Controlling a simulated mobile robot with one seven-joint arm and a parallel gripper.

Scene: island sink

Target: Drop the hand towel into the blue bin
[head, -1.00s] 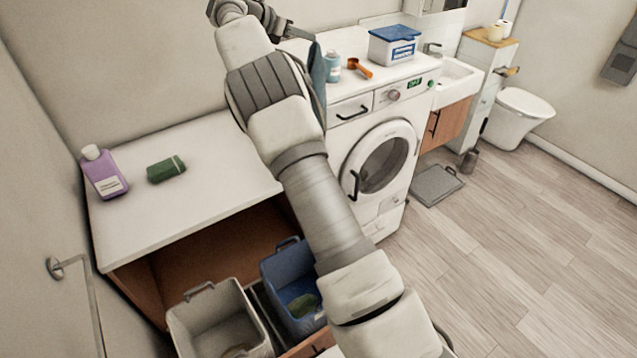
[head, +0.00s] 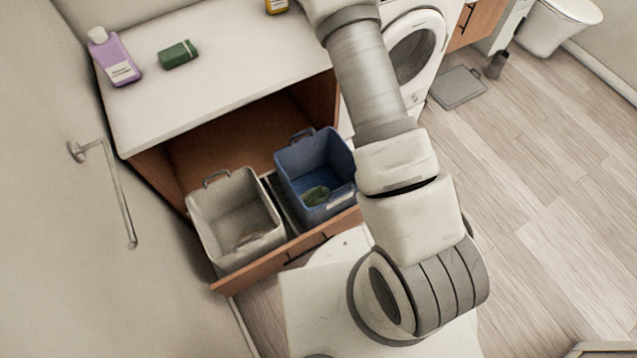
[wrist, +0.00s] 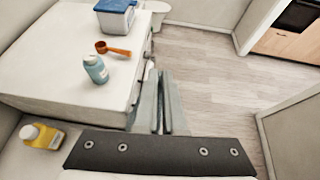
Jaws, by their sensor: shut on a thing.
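My gripper (wrist: 163,100) shows in the wrist view, shut on the hand towel (wrist: 161,112), a grey-blue cloth seen as narrow strips at the fingers. Most of the towel's shape is hidden from this angle. My gripper and the towel are outside the head view, past its top edge. The wrist view shows them beside the washing machine top, over the floor side.
A grey bin (head: 203,212) stands left of the blue one. A purple bottle (head: 115,58) and a green roll (head: 178,54) are on the counter (head: 240,55). A blue bottle (wrist: 96,69), orange scoop (wrist: 114,50), lidded box (wrist: 115,16) and yellow bottle (wrist: 42,136) show too.

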